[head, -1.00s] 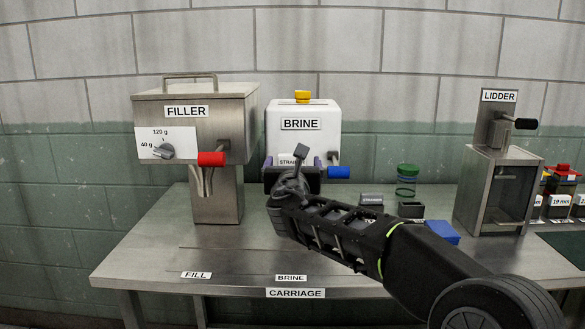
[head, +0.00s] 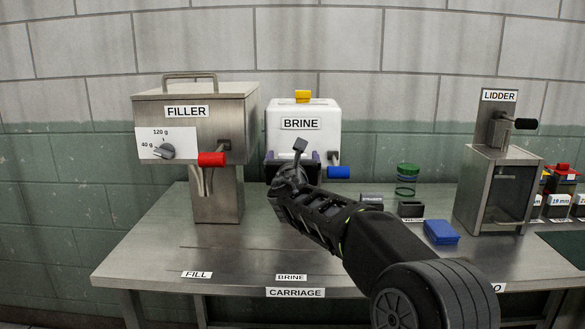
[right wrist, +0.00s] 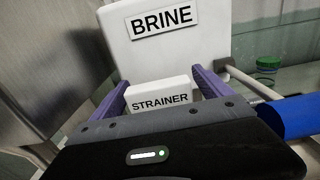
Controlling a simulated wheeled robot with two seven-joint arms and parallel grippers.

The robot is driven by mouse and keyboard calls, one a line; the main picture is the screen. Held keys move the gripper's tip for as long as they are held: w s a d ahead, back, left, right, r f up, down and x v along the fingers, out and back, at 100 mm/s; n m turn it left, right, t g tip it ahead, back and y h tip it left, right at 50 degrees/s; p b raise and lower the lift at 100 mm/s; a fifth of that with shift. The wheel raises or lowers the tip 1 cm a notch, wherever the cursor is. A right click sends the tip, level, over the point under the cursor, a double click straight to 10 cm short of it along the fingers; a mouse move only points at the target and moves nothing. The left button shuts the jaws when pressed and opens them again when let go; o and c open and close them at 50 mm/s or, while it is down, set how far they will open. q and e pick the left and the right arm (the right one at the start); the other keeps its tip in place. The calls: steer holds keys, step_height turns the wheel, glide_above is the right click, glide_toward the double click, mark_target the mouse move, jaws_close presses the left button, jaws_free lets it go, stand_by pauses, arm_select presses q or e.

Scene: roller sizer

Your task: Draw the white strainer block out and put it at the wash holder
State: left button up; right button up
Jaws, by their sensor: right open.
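The white strainer block (right wrist: 160,95), labelled STRAINER, sits at the front of the white BRINE machine (head: 303,140). My right gripper (head: 293,160) is at the front of that machine. In the right wrist view its two purple fingers (right wrist: 162,88) are apart, one on each side of the block. I cannot tell whether they touch it. In the head view my gripper and wrist hide the block. My left gripper is not in view. No label for the wash holder is readable.
The FILLER (head: 192,120) with its red handle stands left, and the LIDDER (head: 497,180) stands right. A blue handle (head: 339,172) is close right of my gripper. The carriage area is clear.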

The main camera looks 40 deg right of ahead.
steer(key=shift+c, duration=0.3)
steer(key=c, duration=1.4)
step_height(320, 180, up, 10)
steer(key=p, duration=0.4)
steer(key=shift+p, duration=0.35)
